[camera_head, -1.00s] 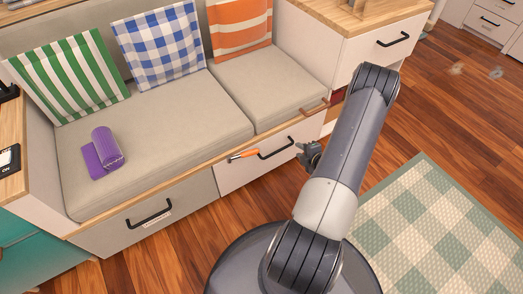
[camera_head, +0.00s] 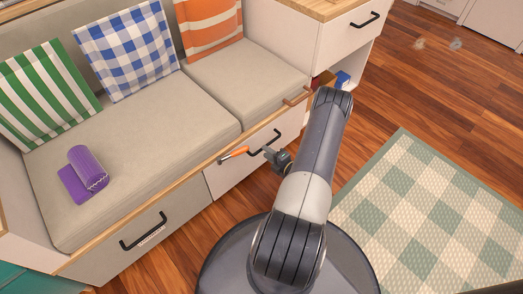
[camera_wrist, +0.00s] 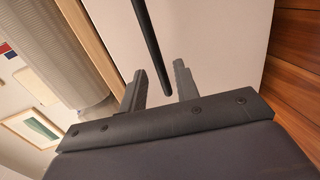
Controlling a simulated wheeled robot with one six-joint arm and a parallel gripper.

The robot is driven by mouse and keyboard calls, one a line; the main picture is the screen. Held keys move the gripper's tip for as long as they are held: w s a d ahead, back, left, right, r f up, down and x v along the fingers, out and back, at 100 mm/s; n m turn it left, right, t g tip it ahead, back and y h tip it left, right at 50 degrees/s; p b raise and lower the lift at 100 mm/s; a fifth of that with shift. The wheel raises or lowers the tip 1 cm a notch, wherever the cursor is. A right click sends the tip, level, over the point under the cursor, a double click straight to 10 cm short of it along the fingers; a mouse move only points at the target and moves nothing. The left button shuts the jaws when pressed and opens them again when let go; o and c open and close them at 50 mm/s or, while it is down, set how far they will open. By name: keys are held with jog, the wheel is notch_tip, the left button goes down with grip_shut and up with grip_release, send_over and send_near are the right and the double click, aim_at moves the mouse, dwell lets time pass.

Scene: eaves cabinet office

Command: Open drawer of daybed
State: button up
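The daybed (camera_head: 150,140) has a beige seat and two drawers below a wooden edge. The right drawer (camera_head: 228,179) is white and shut, with a black bar handle (camera_head: 264,143); the left drawer (camera_head: 182,222) is beige-grey and shut, with its own black handle (camera_head: 143,231).
An orange-handled tool (camera_head: 234,153) lies at the wooden edge above the right drawer. A purple roll (camera_head: 85,172) and striped and checked cushions are on the seat. A white cabinet (camera_head: 335,45) stands at the right end. A checked rug (camera_head: 420,200) covers the floor at right.

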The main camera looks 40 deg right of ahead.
jog(key=shift+b+x, duration=0.4)
jog(key=shift+x, duration=1.65)
jog(key=shift+c, duration=0.2)
grip_shut()
